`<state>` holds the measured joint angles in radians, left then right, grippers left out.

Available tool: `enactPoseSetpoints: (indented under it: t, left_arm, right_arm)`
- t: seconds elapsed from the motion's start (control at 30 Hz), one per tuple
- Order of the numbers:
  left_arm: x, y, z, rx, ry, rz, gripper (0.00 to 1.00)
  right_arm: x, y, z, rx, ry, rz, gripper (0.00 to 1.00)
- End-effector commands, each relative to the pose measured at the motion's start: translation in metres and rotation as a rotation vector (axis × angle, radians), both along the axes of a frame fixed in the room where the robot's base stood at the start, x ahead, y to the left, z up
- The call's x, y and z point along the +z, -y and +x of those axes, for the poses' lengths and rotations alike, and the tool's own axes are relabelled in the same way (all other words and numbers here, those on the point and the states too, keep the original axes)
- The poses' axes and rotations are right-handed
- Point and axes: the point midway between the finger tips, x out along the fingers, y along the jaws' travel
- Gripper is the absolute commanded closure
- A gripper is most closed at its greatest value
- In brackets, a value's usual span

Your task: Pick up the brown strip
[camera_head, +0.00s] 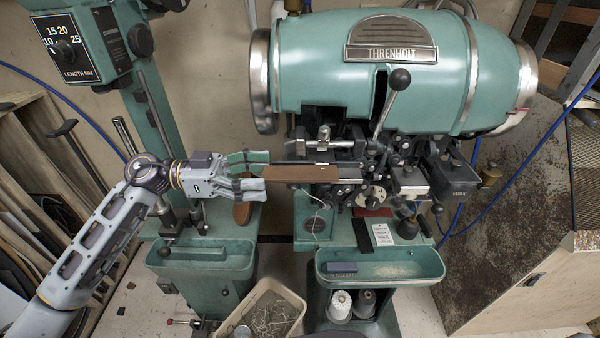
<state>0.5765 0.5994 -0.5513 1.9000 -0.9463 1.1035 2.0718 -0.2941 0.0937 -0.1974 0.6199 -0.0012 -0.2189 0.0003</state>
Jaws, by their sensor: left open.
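The brown strip (300,173) is a flat rectangular piece lying across the front of the green stitching machine, its right end beside the machine's metal mechanism. My left gripper (263,172) comes in from the left. The fingertips are at the strip's left end. I cannot tell whether they touch it. My right gripper is out of view.
The green machine (320,90) has a black-knobbed lever (390,105) above the strip's right side. Below are a green tray (400,265), a white card (382,234) and a scrap bin (265,310). A green column with a dial (75,45) stands at left.

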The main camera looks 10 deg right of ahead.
Motion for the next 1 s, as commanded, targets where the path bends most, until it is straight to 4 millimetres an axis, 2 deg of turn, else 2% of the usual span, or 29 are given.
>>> enactPoseSetpoints:
  t: [0.2, 0.57, 1.0]
  left_arm:
    - [-0.0001, -0.0002, 0.0000, 0.000, 0.000, 0.000, 0.35]
    - [0.0000, -0.0003, 0.0001, 0.000, 0.000, 0.000, 0.81]
    - [0.0014, -0.0012, 0.0008, 0.000, 0.000, 0.000, 0.83]
  right_arm:
    - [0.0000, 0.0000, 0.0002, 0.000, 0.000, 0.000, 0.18]
    - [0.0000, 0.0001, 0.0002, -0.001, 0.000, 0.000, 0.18]
    - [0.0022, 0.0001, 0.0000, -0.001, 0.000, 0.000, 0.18]
